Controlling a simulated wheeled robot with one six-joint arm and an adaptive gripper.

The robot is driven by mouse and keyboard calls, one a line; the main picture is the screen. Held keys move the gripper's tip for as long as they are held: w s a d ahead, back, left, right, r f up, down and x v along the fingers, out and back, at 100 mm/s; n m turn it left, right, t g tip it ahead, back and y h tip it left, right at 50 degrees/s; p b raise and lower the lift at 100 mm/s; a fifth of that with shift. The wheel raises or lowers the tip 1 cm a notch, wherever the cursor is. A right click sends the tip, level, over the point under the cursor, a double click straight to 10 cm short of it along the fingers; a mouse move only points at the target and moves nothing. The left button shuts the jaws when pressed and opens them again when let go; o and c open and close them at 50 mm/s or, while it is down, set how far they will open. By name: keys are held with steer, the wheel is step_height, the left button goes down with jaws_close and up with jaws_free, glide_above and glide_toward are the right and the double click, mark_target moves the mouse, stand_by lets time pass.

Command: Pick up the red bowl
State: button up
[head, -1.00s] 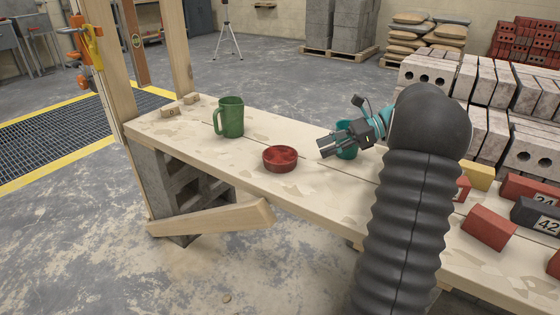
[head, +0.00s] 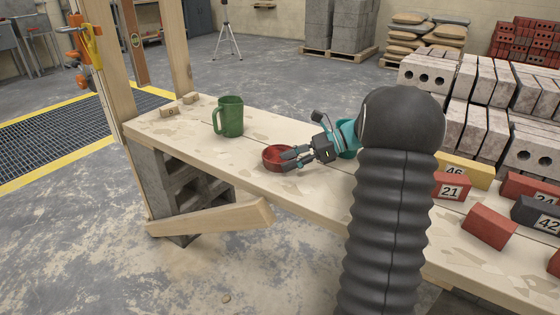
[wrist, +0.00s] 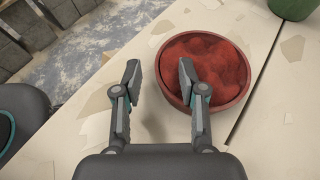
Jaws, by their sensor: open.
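The red bowl (head: 273,156) stands upright on the pale plank bench, holding a rough dark-red fill. In the head view my gripper (head: 290,160) is at its right side and covers part of it. In the wrist view my gripper (wrist: 160,70) is open and empty. The bowl (wrist: 238,90) lies mostly to the right of the fingers there. The right finger overlaps the bowl's left part, the left finger is outside it, and the bowl's left rim shows between them. I cannot tell whether a finger touches the bowl.
A green mug (head: 229,118) stands behind and left of the bowl; its base shows in the wrist view (wrist: 292,8). Small wooden blocks (head: 180,105) lie at the bench's far left. Numbered bricks (head: 452,187) lie to the right. The bench's front edge is close to the bowl.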

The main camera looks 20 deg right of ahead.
steer(key=x, duration=0.2)
steer(key=shift+w+a+f, duration=0.1)
steer(key=shift+a+f, duration=0.05)
steer(key=shift+a, duration=0.2)
jaws_close()
